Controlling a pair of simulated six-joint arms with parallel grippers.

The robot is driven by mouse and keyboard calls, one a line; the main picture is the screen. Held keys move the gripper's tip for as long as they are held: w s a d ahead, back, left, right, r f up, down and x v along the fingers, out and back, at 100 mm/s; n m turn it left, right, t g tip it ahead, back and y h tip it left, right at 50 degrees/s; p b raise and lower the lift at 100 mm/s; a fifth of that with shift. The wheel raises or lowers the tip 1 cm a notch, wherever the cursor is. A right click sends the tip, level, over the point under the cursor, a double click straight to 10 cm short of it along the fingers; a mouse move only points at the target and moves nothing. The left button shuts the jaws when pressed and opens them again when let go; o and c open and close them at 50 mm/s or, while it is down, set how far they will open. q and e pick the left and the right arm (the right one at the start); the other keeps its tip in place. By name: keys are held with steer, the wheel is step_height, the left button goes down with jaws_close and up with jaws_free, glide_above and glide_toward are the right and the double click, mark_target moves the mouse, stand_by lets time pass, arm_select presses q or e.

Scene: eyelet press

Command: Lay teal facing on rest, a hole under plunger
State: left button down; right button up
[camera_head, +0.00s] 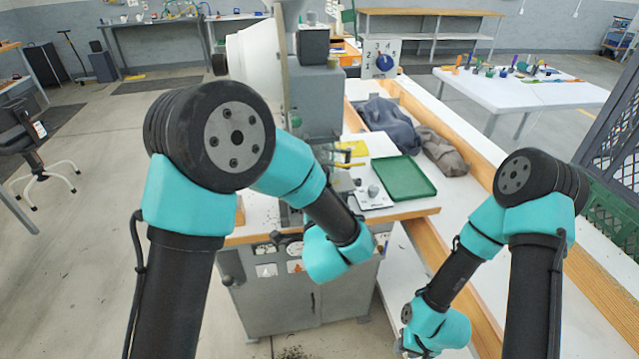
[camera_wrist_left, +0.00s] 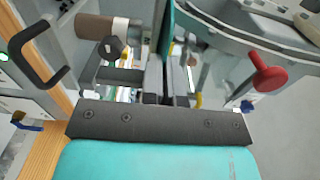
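In the left wrist view, a thin teal strip (camera_wrist_left: 167,28), which looks like the teal facing seen edge-on, stands between the dark fingers of my left gripper (camera_wrist_left: 164,88). The fingers are close together on it. In the head view my left wrist hides this gripper and the facing, in front of the press (camera_head: 316,98). The plunger and rest are hidden there, and I cannot pick them out surely in the wrist view. My right gripper (camera_head: 408,346) is low at the bottom edge, mostly cut off, away from the press; its fingers are unclear.
A green tray (camera_head: 404,178) lies empty on the press table's right side, beside a white scale-like device (camera_head: 372,195). Dark cloth (camera_head: 390,124) lies behind. In the left wrist view, a red knob (camera_wrist_left: 268,74) and a black handle (camera_wrist_left: 38,50) flank the gripper.

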arm_select(q)
steer(key=shift+s+a, duration=0.1)
steer(key=shift+a, duration=0.55)
steer(key=shift+a, duration=0.15)
stand_by(1.2)
stand_by(0.4)
steer(key=c, duration=1.3)
jaws_free()
steer(key=shift+s, duration=0.15)
steer(key=shift+v, duration=3.4)
